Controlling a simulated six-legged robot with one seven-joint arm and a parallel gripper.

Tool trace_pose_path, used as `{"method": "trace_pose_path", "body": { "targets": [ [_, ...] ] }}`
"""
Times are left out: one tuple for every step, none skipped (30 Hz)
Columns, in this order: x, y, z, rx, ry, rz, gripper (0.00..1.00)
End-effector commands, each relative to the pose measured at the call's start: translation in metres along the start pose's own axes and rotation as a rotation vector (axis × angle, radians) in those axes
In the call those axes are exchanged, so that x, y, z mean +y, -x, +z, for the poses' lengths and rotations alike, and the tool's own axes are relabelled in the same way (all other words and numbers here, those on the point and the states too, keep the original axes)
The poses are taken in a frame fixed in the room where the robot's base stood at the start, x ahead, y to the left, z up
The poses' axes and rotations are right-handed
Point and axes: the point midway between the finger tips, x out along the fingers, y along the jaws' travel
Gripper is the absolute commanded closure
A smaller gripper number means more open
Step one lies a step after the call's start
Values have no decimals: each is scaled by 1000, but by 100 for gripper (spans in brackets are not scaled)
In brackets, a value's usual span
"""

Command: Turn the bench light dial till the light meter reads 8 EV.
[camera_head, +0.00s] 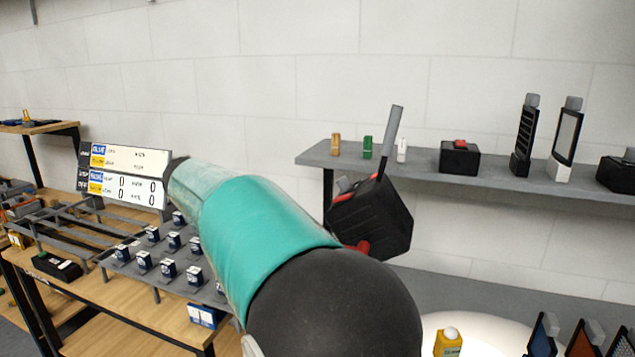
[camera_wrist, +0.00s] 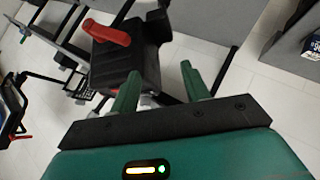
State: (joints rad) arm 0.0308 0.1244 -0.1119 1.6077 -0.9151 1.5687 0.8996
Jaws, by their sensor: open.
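My gripper (camera_wrist: 160,88) shows in the wrist view as two green fingers, open and apart with nothing clearly between them. A black box with a red handle (camera_wrist: 112,35) lies beyond the fingertips; I cannot tell whether they touch it. In the head view a tilted black box with red parts and a grey bar (camera_head: 372,222) shows behind my arm; I cannot tell whether it is the same box. My arm crosses the middle of the head view and the fingers cannot be made out there. I cannot make out a bench light dial or light meter for certain.
A score board (camera_head: 124,175) showing zeros stands over a wooden bench (camera_head: 118,315) with several small dark blocks on a rack. A grey wall shelf (camera_head: 430,173) holds small cylinders, a black box with a red top (camera_head: 460,158) and panels. A yellow item (camera_head: 448,343) stands at a white round surface.

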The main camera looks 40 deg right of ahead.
Motion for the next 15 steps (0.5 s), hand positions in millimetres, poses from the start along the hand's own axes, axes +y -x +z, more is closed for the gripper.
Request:
{"method": "trace_pose_path", "body": {
  "targets": [
    [-6,-4,-19,21,-62,86,54],
    [-7,-4,-29,38,-105,136,54],
    [-8,-5,-42,65,-163,201,54],
    [-10,-5,-52,87,-207,250,54],
    [-12,-4,-60,110,-253,297,54],
    [-14,-4,-71,144,-311,356,54],
    [-16,-3,-78,170,-354,398,54],
    [-18,-1,-84,196,-394,436,54],
    [-21,0,-90,229,-443,480,54],
    [-23,2,-95,253,-476,508,54],
    [-25,3,-98,274,-507,534,54],
    [-27,5,-102,300,-541,561,54],
    [-28,6,-104,315,-562,578,54],
    [-29,7,-106,329,-580,591,54],
    [-30,7,-107,340,-595,604,54]
  ]
}}
